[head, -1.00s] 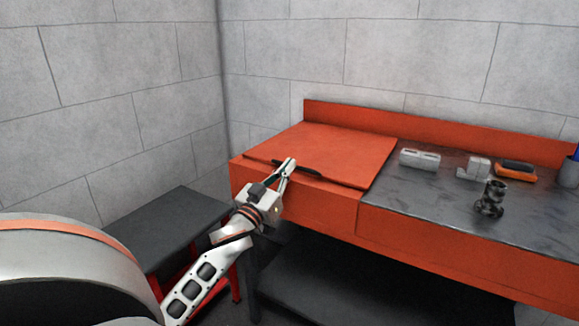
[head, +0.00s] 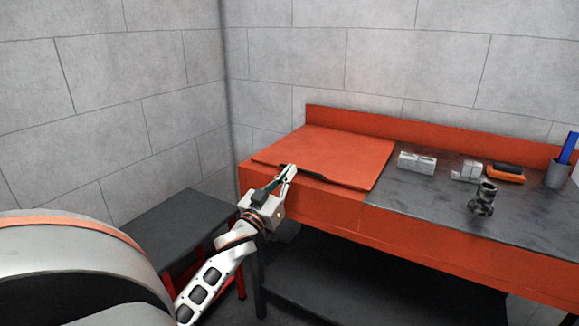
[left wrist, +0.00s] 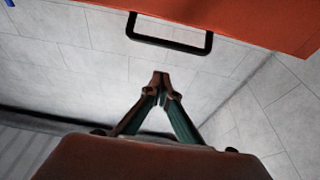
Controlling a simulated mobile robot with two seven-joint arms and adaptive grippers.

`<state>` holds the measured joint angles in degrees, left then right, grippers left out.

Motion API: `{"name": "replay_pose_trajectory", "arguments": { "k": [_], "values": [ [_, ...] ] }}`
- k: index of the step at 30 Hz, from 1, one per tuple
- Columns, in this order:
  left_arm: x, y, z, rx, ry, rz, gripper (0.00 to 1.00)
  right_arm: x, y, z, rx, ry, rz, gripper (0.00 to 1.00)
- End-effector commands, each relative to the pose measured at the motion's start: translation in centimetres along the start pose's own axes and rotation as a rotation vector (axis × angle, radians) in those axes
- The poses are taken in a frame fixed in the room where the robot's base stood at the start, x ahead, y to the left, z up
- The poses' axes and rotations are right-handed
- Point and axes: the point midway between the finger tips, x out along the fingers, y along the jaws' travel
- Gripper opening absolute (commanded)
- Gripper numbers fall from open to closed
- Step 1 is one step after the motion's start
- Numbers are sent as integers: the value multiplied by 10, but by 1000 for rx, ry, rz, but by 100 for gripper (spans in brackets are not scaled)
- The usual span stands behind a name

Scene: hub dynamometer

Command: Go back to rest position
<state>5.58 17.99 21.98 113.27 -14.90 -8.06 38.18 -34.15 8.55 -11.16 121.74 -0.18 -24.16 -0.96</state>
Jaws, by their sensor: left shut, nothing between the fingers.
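My left gripper (head: 289,170) is in front of the orange workbench's closed lid (head: 335,155), near the lid's black handle (head: 312,174). In the left wrist view its fingers (left wrist: 160,78) meet at the tips with nothing between them. The black handle (left wrist: 168,36) shows there beyond the fingertips, with a gap of wall in between, so the fingers are apart from it. My right gripper is in neither view.
The bench's dark top (head: 440,195) carries a grey block (head: 417,162), a smaller grey part (head: 467,172), an orange-black item (head: 504,172), a dark metal cylinder (head: 483,199) and a grey cup (head: 558,175). A dark low table (head: 180,225) stands left of the bench.

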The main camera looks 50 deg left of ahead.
Motion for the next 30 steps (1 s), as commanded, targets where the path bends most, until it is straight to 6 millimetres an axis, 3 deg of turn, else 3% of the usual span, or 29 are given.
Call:
{"name": "replay_pose_trajectory", "arguments": {
  "k": [3,9,23,26,30],
  "values": [
    [-25,0,7,0,-1,-1,0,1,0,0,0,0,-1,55],
    [-51,0,11,1,4,0,0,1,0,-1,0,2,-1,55],
    [-61,3,13,4,-3,5,0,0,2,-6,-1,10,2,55],
    [-71,20,28,15,-55,30,0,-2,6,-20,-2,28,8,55],
    [-109,69,70,51,-207,108,0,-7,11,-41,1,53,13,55]
  ]
}}
